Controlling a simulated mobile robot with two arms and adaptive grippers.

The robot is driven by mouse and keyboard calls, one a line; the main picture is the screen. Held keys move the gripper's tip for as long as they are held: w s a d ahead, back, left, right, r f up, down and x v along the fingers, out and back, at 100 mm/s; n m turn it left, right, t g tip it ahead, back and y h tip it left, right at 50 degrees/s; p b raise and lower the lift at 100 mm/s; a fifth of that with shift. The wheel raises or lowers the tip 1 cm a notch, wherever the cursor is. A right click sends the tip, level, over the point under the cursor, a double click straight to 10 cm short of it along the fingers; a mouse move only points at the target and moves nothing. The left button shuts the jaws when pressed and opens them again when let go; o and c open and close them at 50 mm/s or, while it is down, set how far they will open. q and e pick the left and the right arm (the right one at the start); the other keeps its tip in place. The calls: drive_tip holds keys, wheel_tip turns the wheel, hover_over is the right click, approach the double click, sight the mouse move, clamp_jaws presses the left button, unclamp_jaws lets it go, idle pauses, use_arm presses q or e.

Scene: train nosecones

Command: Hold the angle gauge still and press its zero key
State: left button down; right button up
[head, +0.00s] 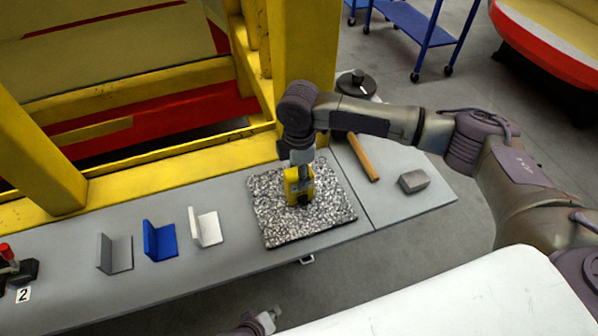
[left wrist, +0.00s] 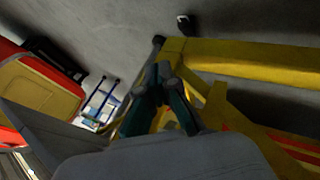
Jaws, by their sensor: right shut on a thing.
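The angle gauge (head: 293,186), a small yellow block with a dark part at its front, stands on a speckled granite plate (head: 280,226). My right gripper (head: 299,180) reaches down from above and is shut on the gauge. Its fingers cover part of the gauge, and I cannot make out the zero key. My left gripper (head: 268,320) is low at the bottom edge of the head view, in front of the bench and away from the gauge. Its fingers (left wrist: 160,75) show in the left wrist view, close together at the tips; I cannot tell whether they are open.
Grey, blue and white angle pieces (head: 160,241) stand on the grey bench (head: 240,265) left of the plate. A wooden handle (head: 363,157), a grey block (head: 413,181) and a round black thing (head: 357,82) lie to the right. A yellow frame (head: 150,160) runs behind the bench.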

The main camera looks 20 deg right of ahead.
sight(305, 218)
use_arm(q)
drive_tip(key=w+d+r+m+t+h, duration=0.1)
drive_tip(key=w+d+r+t, duration=0.1)
drive_tip(key=d+r, duration=0.2)
drive_tip(key=w+d+r+m+t+h, duration=0.1)
drive_tip(key=w+d+r+t, duration=0.1)
drive_tip(key=d+r, duration=0.3)
drive_tip(key=w+d+r+m+t+h, duration=0.2)
drive_tip(key=d+r, duration=0.3)
drive_tip(key=r, duration=0.6)
drive_tip(key=shift+w+d+r, duration=0.1)
drive_tip(key=shift+w+r, duration=0.15)
drive_tip(key=shift+w, duration=4.8)
drive_tip(key=shift+w, duration=0.1)
drive_tip(key=shift+w, duration=0.3)
drive_tip(key=shift+a, duration=0.2)
